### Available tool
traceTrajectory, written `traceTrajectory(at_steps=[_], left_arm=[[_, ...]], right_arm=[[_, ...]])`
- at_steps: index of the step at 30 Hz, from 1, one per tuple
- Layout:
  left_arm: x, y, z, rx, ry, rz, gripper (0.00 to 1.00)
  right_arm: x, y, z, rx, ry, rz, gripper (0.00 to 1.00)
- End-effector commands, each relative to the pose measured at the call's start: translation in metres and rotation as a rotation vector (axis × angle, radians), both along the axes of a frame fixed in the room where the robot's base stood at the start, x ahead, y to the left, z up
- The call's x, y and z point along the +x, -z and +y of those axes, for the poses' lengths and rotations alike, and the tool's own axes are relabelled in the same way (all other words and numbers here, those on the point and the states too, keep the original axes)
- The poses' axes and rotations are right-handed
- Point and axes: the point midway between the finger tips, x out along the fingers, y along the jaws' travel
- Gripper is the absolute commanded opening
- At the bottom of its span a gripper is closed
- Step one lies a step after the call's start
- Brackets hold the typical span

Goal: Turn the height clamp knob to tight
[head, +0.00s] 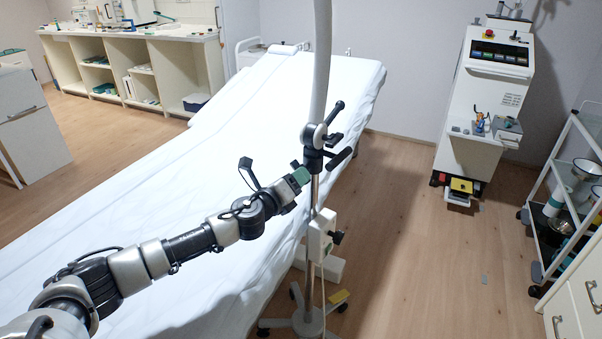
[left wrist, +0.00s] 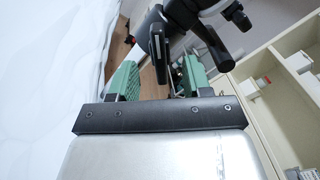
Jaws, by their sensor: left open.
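A stand with a chrome pole (head: 314,190) stands beside the couch. Near the top of the pole is a black clamp (head: 313,160) with dark handles sticking out to the right; I cannot tell which of them is the height clamp knob. My left gripper (head: 300,178) is just left of the pole at clamp height, with a green pad showing. In the left wrist view its two green-padded fingers (left wrist: 160,80) are apart, with a flat black part (left wrist: 157,45) of the clamp beyond and partly between them. Contact cannot be told. My right gripper is not in view.
A couch with a white sheet (head: 150,190) lies under my left arm. A white box (head: 320,235) with a dark knob (head: 337,238) sits lower on the pole, above a wheeled base (head: 308,322). A white machine (head: 490,100) and a trolley (head: 560,180) stand right. Floor between is mostly clear.

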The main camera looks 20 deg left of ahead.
Motion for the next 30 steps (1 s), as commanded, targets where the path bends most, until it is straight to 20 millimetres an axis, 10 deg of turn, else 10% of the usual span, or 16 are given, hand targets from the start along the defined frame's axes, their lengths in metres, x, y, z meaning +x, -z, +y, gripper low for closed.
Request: traceTrajectory(at_steps=[16,26,30], left_arm=[[0.026,0.000,-0.006,-0.001,0.000,0.000,0.49],[0.026,0.000,-0.005,-0.001,-0.001,0.001,0.00],[0.026,0.000,-0.006,-0.006,-0.001,0.002,0.00]], right_arm=[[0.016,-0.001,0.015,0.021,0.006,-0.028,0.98],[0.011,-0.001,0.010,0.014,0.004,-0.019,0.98],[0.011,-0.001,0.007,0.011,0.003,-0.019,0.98]])
